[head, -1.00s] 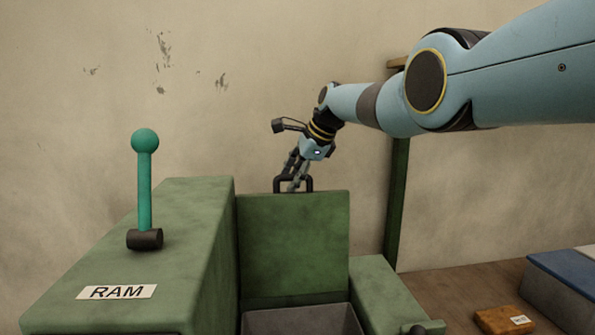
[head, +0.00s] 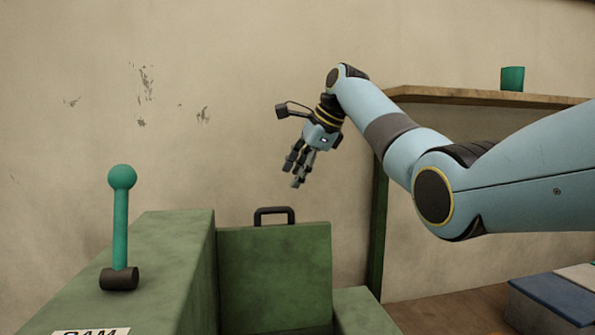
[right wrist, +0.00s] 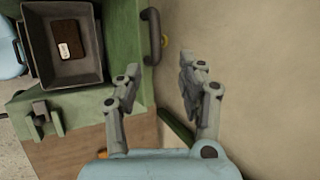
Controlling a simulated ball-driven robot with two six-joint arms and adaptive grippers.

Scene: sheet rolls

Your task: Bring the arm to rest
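My right gripper (head: 299,183) hangs above and to the right of the black handle (head: 274,216), with a clear gap between them. Its fingers are apart with nothing between them, as the right wrist view also shows (right wrist: 158,68). The handle sits on top of the green upright panel (head: 275,275) of the machine, and it also shows in the right wrist view (right wrist: 152,37). My left gripper is in neither view.
A teal lever (head: 120,225) stands on the green housing (head: 175,255) at left. A grey bin (right wrist: 35,50) holds a brown labelled block (right wrist: 67,40).

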